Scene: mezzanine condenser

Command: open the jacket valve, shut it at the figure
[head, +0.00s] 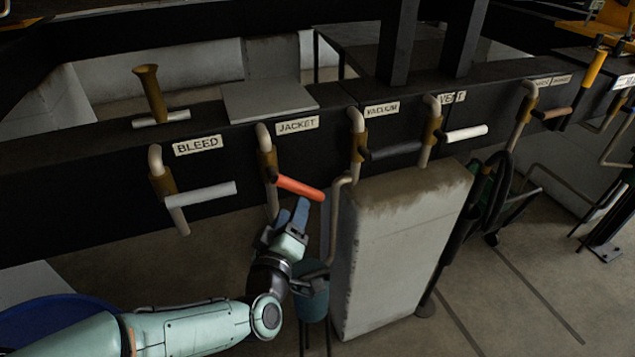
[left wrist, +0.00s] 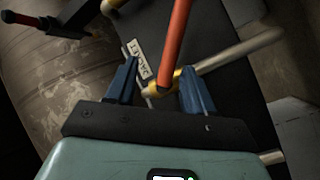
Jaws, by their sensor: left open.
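The jacket valve (head: 267,165) is a brass body on a pale pipe, under the JACKET label (head: 297,125) on the dark beam. Its orange-red lever (head: 300,188) points right and slightly down, across the pipe. My left gripper (head: 293,211) is open just below the lever, fingers pointing up. In the left wrist view the lever (left wrist: 175,42) runs down between the blue fingers' line to the brass body (left wrist: 163,86); I cannot tell whether either finger touches it. No figure or readout is legible. My right gripper is not in view.
White BLEED lever (head: 200,194) is to the left; black VACUUM lever (head: 392,151) and a white lever (head: 467,134) are to the right. A large grey block (head: 395,250) stands right of my gripper. A teal container (head: 310,291) is below, partly hidden by my arm.

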